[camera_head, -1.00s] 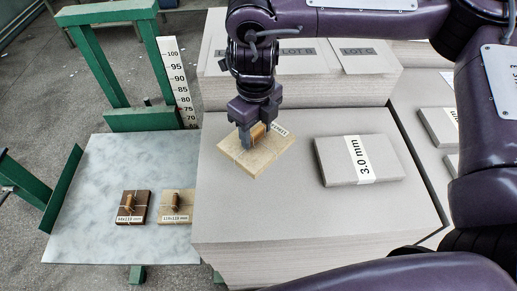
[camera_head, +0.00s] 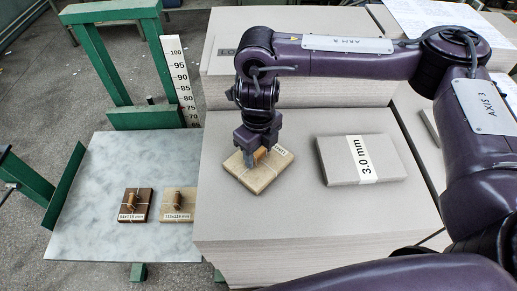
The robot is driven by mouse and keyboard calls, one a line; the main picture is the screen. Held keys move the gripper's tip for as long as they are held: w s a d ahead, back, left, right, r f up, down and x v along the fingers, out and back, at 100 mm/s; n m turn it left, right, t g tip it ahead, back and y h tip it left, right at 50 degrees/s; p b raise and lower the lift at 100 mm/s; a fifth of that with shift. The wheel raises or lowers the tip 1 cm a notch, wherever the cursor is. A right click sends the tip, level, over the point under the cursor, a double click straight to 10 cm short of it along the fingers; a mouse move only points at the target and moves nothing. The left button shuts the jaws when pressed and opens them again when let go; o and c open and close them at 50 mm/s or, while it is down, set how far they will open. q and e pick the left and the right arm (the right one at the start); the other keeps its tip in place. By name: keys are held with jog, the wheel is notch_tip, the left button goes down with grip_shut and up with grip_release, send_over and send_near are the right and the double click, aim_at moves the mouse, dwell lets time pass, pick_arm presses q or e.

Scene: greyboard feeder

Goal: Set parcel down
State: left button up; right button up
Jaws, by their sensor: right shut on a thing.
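A light tan flat parcel (camera_head: 268,178) with string and a small wooden toggle handle is on or just above the left part of the large greyboard stack (camera_head: 300,225). I cannot tell whether its underside touches the stack. My right gripper (camera_head: 259,157) points down and is shut on the parcel's toggle, hiding part of the parcel's far edge and label. My left gripper is not in view.
A grey block marked 3.0 mm (camera_head: 361,159) lies right of the parcel on the same stack. Left, a marbled board (camera_head: 95,225) carries a dark brown parcel (camera_head: 133,205) and another tan parcel (camera_head: 178,205). A green frame (camera_head: 100,60) with a height scale (camera_head: 178,80) stands behind.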

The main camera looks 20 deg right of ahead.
jog(key=o, duration=1)
jog(key=shift+f, duration=0.1)
jog(key=shift+o, duration=1.4)
notch_tip(320, 180, up, 12)
jog(key=shift+b, duration=0.3)
